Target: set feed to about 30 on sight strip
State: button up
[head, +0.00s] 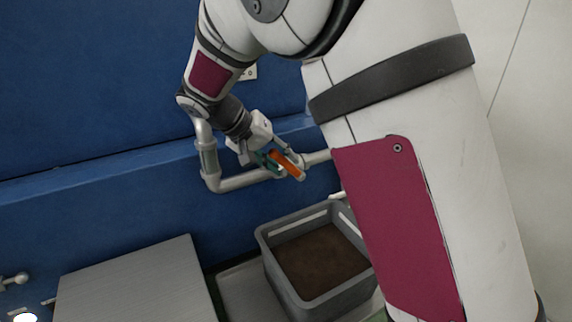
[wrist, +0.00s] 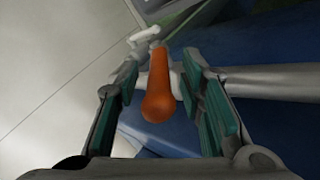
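An orange lever handle (head: 289,168) sits on the grey pipe (head: 243,183) against the blue wall. In the wrist view the orange handle (wrist: 159,92) lies between the two teal-padded fingers, its rounded end toward the camera. My gripper (head: 279,160) is open around the handle. The wrist view of my gripper (wrist: 162,100) shows a gap on each side of the handle, the right one narrower near the far end. I cannot make out a sight strip or a reading in either view.
A grey bin (head: 264,243) with brown material inside stands below the pipe, partly hidden by my arm. A flat metal surface (head: 135,285) lies at lower left. A small white fitting (wrist: 143,36) is beyond the handle. My upper arm blocks the right of the head view.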

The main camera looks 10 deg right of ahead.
aim_at(270, 151)
jog(key=shift+v, duration=2.7)
jog(key=shift+r, duration=0.1)
jog(key=s+d+r+n+y, duration=0.1)
jog(key=s+d+r+y, duration=0.2)
jog(key=s, duration=0.5)
jog(key=s+d+r+y, duration=0.2)
jog(key=s+d+r, duration=0.1)
jog(key=s+d, duration=0.35)
jog(key=s+f+n+t+y, duration=0.2)
jog(key=s+f, duration=0.1)
jog(key=s, duration=1.3)
jog(key=shift+f+t+y, duration=0.3)
jog(key=shift+f, duration=0.05)
jog(key=shift+w, duration=0.1)
jog(key=shift+c, duration=0.4)
